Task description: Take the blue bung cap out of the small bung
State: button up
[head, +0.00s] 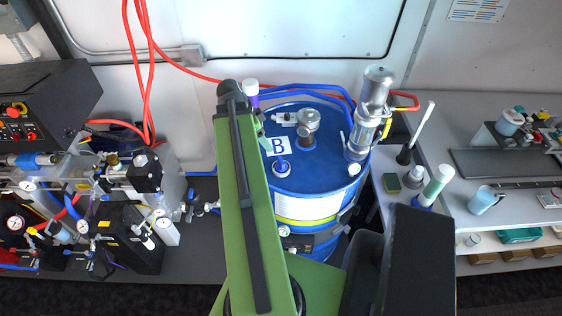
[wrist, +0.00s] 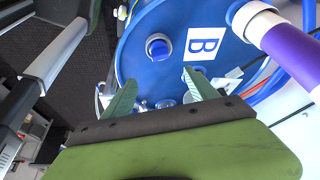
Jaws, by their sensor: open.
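The blue drum (head: 325,180) stands upright with a white label marked B on its blue lid. The blue bung cap (head: 281,166) sits in a white ring, the small bung, on the lid just below the label. In the wrist view the round blue cap (wrist: 157,46) shows inside its white ring (wrist: 149,37), beyond my fingertips. My gripper (wrist: 160,77) is open, with two green fingers apart and nothing between them but the drum lid. The cap is not between the fingers. In the head view my green arm hides most of the gripper.
A clear-bodied metal pump (head: 372,115) rises at the lid's right and a metal fitting (head: 307,122) stands at its back. A purple tube with a white cap (head: 251,88) is behind the arm; it shows close at right in the wrist view (wrist: 290,50). Blue hoses run behind.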

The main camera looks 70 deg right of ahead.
jog(key=b, duration=1.1)
send_near(281, 161)
jog(key=x, duration=0.5)
jog(key=shift+w+f, duration=0.2)
jog(key=shift+w, duration=0.05)
jog(key=shift+s+d, duration=0.1)
jog(key=b+x, duration=0.4)
jog(key=x, duration=0.1)
jog(key=shift+f+b, duration=0.15)
jog(key=shift+b, duration=0.2)
jog(key=shift+s+r, duration=0.1)
jog(key=shift+r, duration=0.1)
jog(key=shift+c, duration=0.5)
jog(key=c, duration=1.4)
